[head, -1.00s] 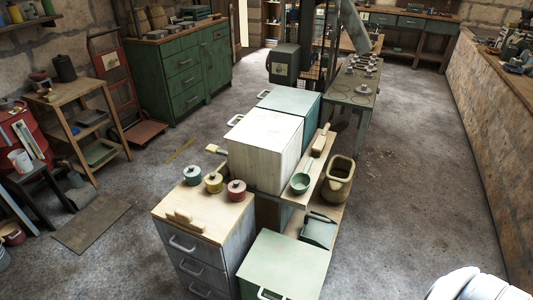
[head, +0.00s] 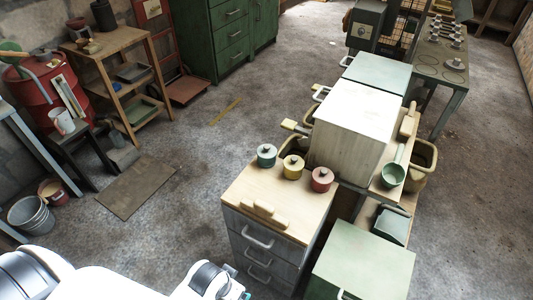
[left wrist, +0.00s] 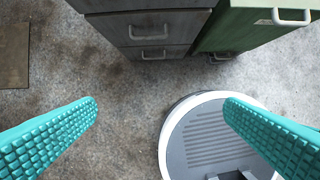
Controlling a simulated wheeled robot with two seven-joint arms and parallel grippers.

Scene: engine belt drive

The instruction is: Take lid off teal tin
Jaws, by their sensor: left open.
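The teal tin (head: 267,155) stands on the wooden top of a grey drawer cabinet, at the left of a row of three small tins. Its lid, with a small knob, is on it. A yellow tin (head: 293,167) and a red tin (head: 321,179) stand to its right. My left arm comes in at the bottom of the head view. In the left wrist view my left gripper (left wrist: 160,108) is open and empty, its teal ridged fingers wide apart above the floor in front of drawers. No tin shows there. My right gripper is not in view.
The grey drawer cabinet (head: 262,240) has a wooden block (head: 264,213) near its front edge. A large white box (head: 352,130) stands behind the tins, and a green cabinet (head: 362,262) stands to the right. Floor left of the drawers is mostly clear.

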